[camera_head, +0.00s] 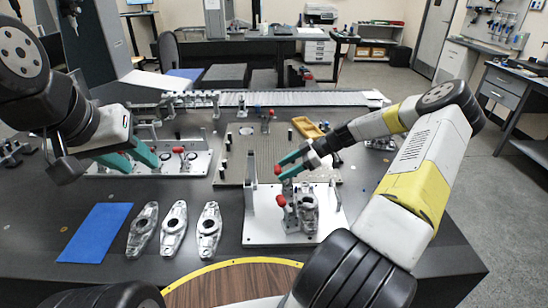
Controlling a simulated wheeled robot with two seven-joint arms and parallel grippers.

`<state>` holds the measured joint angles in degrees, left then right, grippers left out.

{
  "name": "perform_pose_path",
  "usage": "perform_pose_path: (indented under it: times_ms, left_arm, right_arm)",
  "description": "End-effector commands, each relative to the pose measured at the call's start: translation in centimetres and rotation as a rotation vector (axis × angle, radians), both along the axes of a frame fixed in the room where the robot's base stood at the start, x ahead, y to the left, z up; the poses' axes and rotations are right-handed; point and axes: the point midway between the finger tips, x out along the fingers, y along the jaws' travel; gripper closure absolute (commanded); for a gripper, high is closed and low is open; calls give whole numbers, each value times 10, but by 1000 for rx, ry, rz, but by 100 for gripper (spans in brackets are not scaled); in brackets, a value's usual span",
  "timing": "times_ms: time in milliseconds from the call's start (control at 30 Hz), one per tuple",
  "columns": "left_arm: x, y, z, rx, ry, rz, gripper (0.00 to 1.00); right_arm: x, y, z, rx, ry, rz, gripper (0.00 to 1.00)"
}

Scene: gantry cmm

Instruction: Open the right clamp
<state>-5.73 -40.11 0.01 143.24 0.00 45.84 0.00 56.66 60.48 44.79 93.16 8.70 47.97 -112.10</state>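A white fixture plate (262,228) stands at the front centre with a metal casting (308,214) on it. Two red clamp handle tips show here: an upper one (277,170) and a lower one (281,201). I cannot tell for sure which belongs to the right clamp. My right gripper (281,168) has teal fingers spread apart, with their tips beside the upper red tip; contact is unclear. My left gripper (146,167) is open and empty, in front of the left fixture plate (199,166), which carries another red-handled clamp (179,150).
Three loose castings (174,228) lie in a row beside a blue mat (95,232) at the front left. A perforated plate (232,172) lies behind the front fixture, with a yellow tray (307,127) and another red-handled clamp (270,114) farther back.

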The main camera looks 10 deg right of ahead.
Motion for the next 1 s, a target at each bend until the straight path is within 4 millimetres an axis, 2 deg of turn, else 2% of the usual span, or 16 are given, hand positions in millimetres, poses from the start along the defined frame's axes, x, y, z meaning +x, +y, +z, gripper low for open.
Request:
perform_pose_path:
  times_ms: [333,733,1000]
  left_arm:
    - [0,0,0,0,0,0,64]
    - [0,0,0,0,0,0,64]
    - [0,0,0,0,0,0,64]
  right_arm:
    - [0,-1,5,4,0,2,40]
    - [-10,-52,39,3,-1,-1,40]
    - [-13,-61,46,3,1,2,40]
